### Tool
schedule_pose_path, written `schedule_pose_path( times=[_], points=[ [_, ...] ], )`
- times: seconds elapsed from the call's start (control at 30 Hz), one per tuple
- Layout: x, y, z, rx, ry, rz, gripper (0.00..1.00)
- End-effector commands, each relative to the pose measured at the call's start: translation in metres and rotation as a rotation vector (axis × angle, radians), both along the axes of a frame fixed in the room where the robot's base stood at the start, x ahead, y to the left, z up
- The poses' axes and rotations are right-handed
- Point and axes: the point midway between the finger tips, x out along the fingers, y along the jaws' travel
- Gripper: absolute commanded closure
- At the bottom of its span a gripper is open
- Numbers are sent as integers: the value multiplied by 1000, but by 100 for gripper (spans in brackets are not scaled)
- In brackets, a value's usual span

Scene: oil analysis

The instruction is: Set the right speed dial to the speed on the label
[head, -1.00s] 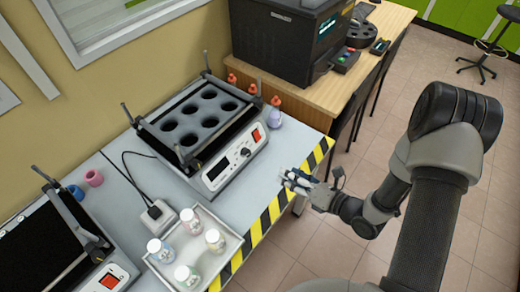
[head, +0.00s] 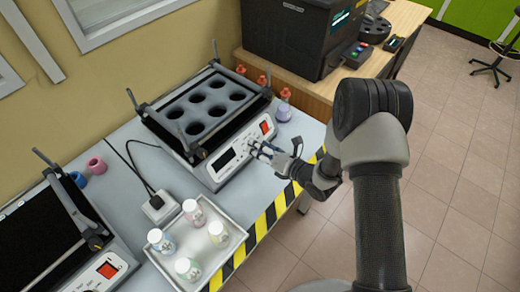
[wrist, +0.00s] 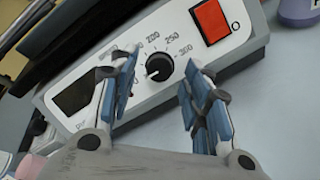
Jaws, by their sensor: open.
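The right shaker (head: 205,120) stands on the bench with a rack of several round holes on top. Its speed dial (wrist: 159,67) is a black knob with a white pointer, ringed by numbers; 200, 250 and 300 are readable. My gripper (head: 262,150) is at the shaker's front panel. In the wrist view my gripper (wrist: 158,95) is open, with one blue-padded finger on each side of the dial and apart from it. A dark display (wrist: 75,95) is left of the dial and a red switch (wrist: 210,20) is right. I cannot see a speed label clearly.
A tray (head: 236,246) with several small labelled bottles stands at the front. A second shaker (head: 60,235) is at the left. Several red-capped bottles (head: 284,108) stand right of the right shaker. Yellow-black tape (head: 262,226) marks the bench edge.

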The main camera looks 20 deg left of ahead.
Motion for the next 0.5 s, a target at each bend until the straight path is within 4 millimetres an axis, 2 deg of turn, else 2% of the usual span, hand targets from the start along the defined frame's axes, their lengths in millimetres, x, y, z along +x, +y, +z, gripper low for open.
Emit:
schedule_pose_path(
  times=[0.33,0.5],
  points=[
    [2,4,-1,0,1,0,56],
    [2,4,-1,0,1,0,66]
  ],
)
